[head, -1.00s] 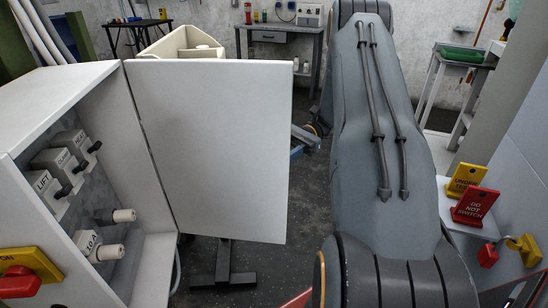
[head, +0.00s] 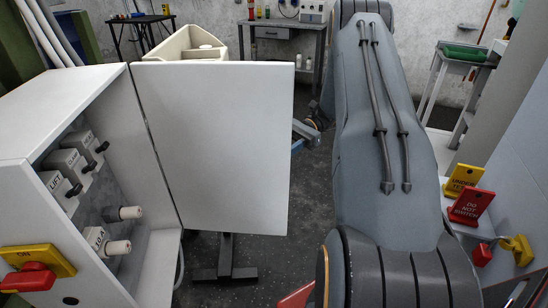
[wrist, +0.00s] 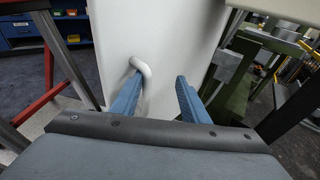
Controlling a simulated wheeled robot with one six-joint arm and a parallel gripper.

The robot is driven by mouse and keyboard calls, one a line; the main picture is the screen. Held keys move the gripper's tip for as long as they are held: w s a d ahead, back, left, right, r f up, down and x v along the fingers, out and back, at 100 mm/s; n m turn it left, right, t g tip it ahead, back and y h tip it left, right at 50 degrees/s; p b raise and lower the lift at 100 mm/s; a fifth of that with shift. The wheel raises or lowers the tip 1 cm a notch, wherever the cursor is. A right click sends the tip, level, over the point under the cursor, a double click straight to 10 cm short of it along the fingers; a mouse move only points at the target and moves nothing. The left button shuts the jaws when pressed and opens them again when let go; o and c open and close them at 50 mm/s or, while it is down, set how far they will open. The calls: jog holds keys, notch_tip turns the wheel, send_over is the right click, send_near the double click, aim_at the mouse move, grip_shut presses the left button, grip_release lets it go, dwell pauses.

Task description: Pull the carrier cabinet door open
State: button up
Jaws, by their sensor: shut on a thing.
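The white carrier cabinet (head: 65,80) stands at the left in the head view, its front open. Its door (head: 215,150) is swung wide out to the right from its hinge edge. In the wrist view the white door (wrist: 110,50) fills the middle, with a curved white handle (wrist: 146,80) on it.
Inside the cabinet are labelled grey switches (head: 72,163) and white-capped fuses (head: 118,247). A yellow and red main switch (head: 38,270) is on its front. A cream bin (head: 185,45) stands behind the door. Warning tags (head: 470,206) stand at the right. Dark floor shows beyond the door.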

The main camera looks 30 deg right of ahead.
jog(key=w+d+b, duration=0.4)
jog(key=w+b, duration=0.1)
jog(key=w, duration=0.1)
jog(key=shift+w+r+b, duration=0.25)
jog(key=shift+r+b, duration=0.15)
dwell(0.3)
jog(key=shift+s+d, duration=0.1)
dwell(0.7)
